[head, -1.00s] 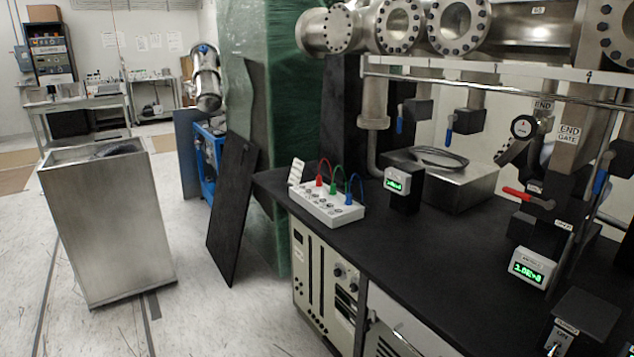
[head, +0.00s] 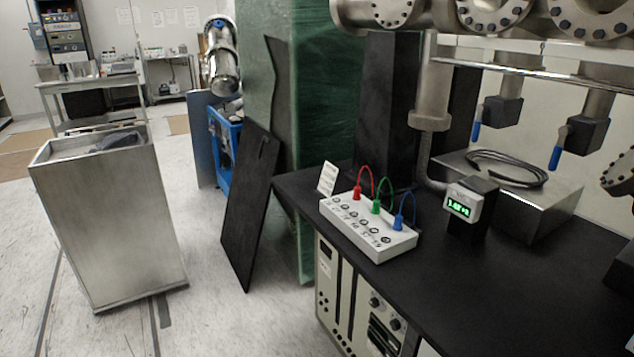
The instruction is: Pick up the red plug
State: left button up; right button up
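The red plug (head: 358,192) stands upright in the back row of a white socket box (head: 372,245), with a red cable looping up from it. A green plug (head: 376,206) and a blue plug (head: 397,223) stand in the same row to its right, each with a cable of its own colour. The box sits near the left end of the black bench top (head: 480,290). Neither of my grippers shows in the head view.
A small white card (head: 327,178) stands behind the box. A green-lit gauge (head: 463,205) is to its right, before a metal box (head: 535,200) with coiled cable. A dark panel (head: 250,210) leans left of the bench. A metal bin (head: 110,225) stands on open floor.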

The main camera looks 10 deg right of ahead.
aim_at(357, 196)
jog(key=i+u, duration=0.35)
jog(key=i, duration=0.7)
jog(key=i+j+z, duration=0.1)
jog(key=i+z, duration=0.2)
jog(key=z, duration=0.15)
jog(key=i+j+z, duration=0.2)
jog(key=z, duration=0.2)
jog(key=i+j+z, duration=0.3)
jog(key=z, duration=0.15)
jog(key=i+j+z, duration=0.2)
jog(key=j+z, duration=0.25)
jog(key=i+j+z, duration=0.1)
jog(key=j+z, duration=0.35)
